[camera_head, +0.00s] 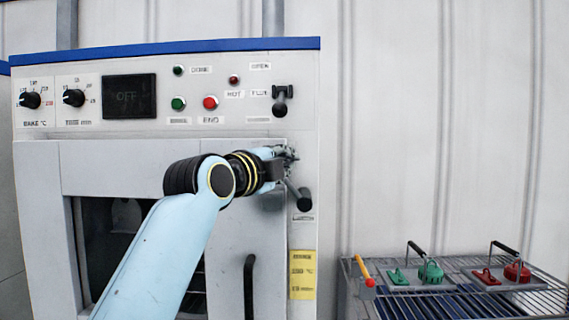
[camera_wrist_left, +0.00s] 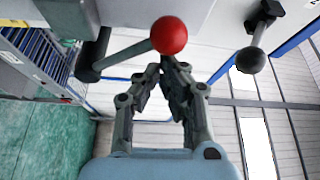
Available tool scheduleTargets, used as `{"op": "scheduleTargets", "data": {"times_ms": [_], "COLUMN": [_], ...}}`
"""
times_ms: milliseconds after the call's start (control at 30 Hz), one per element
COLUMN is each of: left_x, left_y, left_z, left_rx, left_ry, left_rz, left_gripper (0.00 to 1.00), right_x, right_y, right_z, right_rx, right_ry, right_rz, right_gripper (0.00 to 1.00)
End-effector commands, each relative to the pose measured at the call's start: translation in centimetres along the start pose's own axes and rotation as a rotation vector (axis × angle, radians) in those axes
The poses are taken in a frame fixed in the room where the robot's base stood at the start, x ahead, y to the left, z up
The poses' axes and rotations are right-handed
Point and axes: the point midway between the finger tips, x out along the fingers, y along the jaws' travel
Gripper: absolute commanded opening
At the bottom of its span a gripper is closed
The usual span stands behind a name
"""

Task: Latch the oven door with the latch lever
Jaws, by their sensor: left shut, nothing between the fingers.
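The oven door (camera_head: 262,230) stands at the left of the head view and looks closed. The latch lever (camera_head: 295,187) is at its right edge, with a dark round piece (camera_head: 304,199) at its lower end. In the left wrist view the lever is a grey rod (camera_wrist_left: 122,54) running from a black cylinder to a red ball (camera_wrist_left: 170,35). The ball is hidden in the head view by my left gripper (camera_head: 289,155). This gripper is shut and empty, its fingertips (camera_wrist_left: 172,68) close to the ball. Whether they touch it I cannot tell. My right gripper is out of view.
Above is the control panel (camera_head: 140,122) with knobs, buttons and a black fan lever (camera_head: 281,100), whose dark ball also shows in the wrist view (camera_wrist_left: 250,60). The door has a black handle (camera_head: 249,285). A wire rack (camera_head: 410,306) with trays and red and green parts stands at right.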

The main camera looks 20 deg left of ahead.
Motion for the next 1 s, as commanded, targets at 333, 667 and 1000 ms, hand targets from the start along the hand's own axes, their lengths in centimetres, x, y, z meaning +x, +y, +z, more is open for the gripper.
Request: {"op": "scheduleTargets", "data": {"times_ms": [333, 667, 1000], "left_x": [-0.2, -0.4, -1.1], "left_y": [0.2, 0.5, 1.8], "left_z": [0.4, 0.8, 2.4], "left_rx": [-0.039, -0.090, -0.276], "left_ry": [-0.001, -0.002, -0.002], "left_rz": [-0.020, -0.045, -0.133], "left_gripper": [0.00, 0.00, 0.00], "right_x": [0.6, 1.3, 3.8], "right_y": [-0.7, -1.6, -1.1], "right_z": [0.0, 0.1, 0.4], "right_rx": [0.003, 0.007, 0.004], "right_ry": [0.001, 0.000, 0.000], "right_rz": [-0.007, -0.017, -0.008], "right_gripper": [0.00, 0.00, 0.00]}}
